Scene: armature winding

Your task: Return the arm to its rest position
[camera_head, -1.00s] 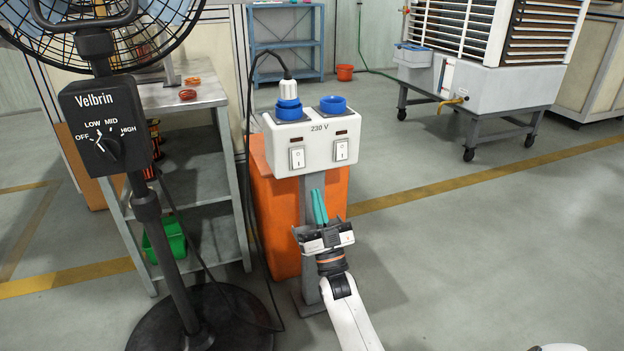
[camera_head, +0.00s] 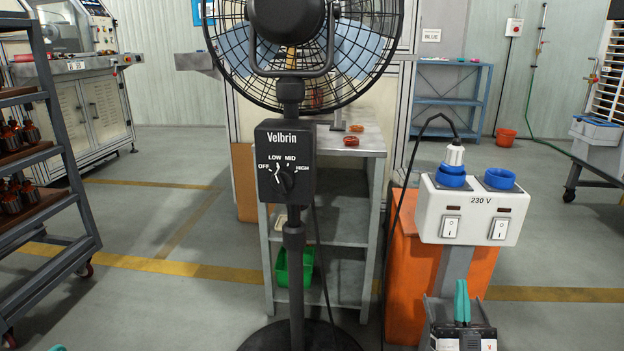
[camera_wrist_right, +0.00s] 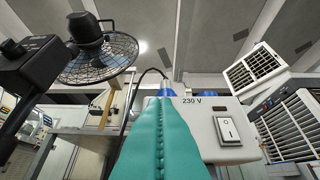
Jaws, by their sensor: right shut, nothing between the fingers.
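My right gripper (camera_head: 461,300) is shut and empty, its teal fingers pointing up in front of the socket box. The white 230 V socket box (camera_head: 472,212) has two blue sockets and two rocker switches. A white plug (camera_head: 455,155) stands in its left socket.
The black Velbrin pedestal fan (camera_head: 287,160) stands at the centre, left of the socket box. A grey shelf table (camera_head: 340,230) is behind it. An orange panel (camera_head: 410,270) stands behind the socket post. A dark rack (camera_head: 50,130) is at far left. The floor between rack and fan is clear.

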